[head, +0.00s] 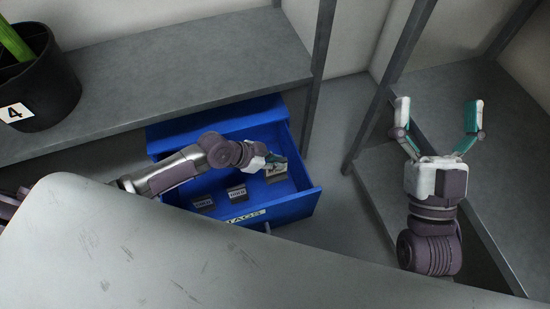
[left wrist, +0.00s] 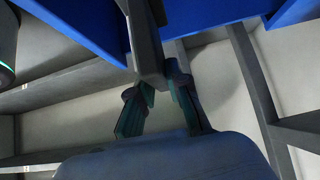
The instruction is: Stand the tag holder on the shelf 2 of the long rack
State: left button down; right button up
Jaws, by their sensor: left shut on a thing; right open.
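My left gripper (head: 277,160) reaches into the open blue drawer and is shut on a small grey tag holder (head: 276,174) at the drawer's right side. In the left wrist view a grey piece (left wrist: 148,45), seemingly that holder, lies between the fingers (left wrist: 160,105). Two more tag holders, one in the middle (head: 237,193) and one at the left (head: 203,203), stand in the drawer. My right gripper (head: 438,130) is wide open and empty, in front of grey rack shelves (head: 470,90) at the right. No shelf number is readable, so I cannot tell which is shelf 2.
The blue drawer (head: 308,205) has a "TAGS" label on its front. A grey shelf (head: 190,65) above it bears a black pot (head: 45,80) marked 4 at the left. Rack posts (head: 318,75) stand close right of the drawer. A pale grey surface (head: 130,250) fills the foreground.

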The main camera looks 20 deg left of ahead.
pick_arm(q)
jog(key=shift+s+d+r+p, duration=0.2)
jog(key=shift+s+d+p, duration=0.15)
jog(key=shift+s+p, duration=0.15)
jog(key=shift+s+d+r+p, duration=0.2)
jog(key=shift+s+d+p, duration=0.45)
jog(key=shift+s+p, duration=0.35)
jog(key=shift+s+d+r+p, duration=0.2)
jog(key=shift+s+d+p, duration=0.45)
jog(key=shift+s+p, duration=0.3)
pick_arm(e)
jog(key=s+d+f+g+h, duration=0.1)
jog(key=f+g+h, duration=0.1)
jog(key=f+g, duration=0.4)
jog(key=d+f+g+h, duration=0.2)
jog(key=f+g, duration=0.5)
jog(key=f, duration=0.6)
jog(key=shift+s+d+f+m+g+h, duration=0.2)
jog(key=shift+s+m+g+h, duration=0.1)
jog(key=shift+s, duration=0.1)
